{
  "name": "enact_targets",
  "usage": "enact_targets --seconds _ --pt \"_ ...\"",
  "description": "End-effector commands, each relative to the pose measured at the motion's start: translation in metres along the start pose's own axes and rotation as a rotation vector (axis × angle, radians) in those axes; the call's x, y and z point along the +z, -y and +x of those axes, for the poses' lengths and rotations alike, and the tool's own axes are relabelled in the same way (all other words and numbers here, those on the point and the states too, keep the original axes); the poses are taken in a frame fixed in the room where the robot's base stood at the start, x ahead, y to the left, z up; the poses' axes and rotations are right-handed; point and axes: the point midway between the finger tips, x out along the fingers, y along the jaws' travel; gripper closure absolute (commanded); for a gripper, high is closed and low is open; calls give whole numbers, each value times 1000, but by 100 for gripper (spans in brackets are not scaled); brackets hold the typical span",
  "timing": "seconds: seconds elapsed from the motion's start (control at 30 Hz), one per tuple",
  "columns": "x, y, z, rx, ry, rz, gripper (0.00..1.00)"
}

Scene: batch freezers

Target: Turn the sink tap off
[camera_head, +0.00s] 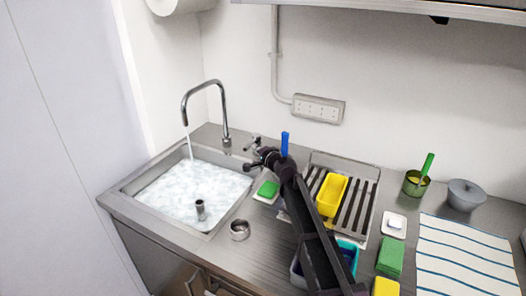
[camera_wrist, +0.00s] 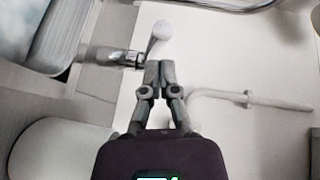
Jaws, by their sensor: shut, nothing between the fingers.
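The chrome sink tap (camera_head: 224,112) has a tall curved spout, and water runs from it into the sink (camera_head: 128,190), which is full of foamy water. In the wrist view a pale rounded lever (camera_wrist: 159,32) sticks out from a chrome tap body (camera_wrist: 127,57). In the head view a small chrome lever (camera_head: 254,142) shows right of the spout's base. My gripper (camera_head: 254,165) is shut and empty, close to the lever. In the wrist view my gripper's fingertips (camera_wrist: 160,66) are together just short of the lever; I cannot tell whether they touch it.
Right of the sink are a green sponge (camera_head: 268,189), a blue upright handle (camera_head: 284,143) and a drying rack (camera_head: 368,200) with a yellow tub (camera_head: 331,194). A metal ring (camera_head: 240,230) lies on the front counter. A wall socket strip (camera_head: 318,108) and pipe are behind.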

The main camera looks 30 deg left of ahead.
Motion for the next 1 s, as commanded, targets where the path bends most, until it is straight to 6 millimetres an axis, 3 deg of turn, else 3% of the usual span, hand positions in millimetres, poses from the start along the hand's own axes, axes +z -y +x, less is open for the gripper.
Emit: enact_targets --seconds 0.53,0.8,1.0 --pt "6 0 6 0 1 0 100" --pt "28 6 26 -2 3 0 100" --pt "32 8 30 -1 1 -1 100"
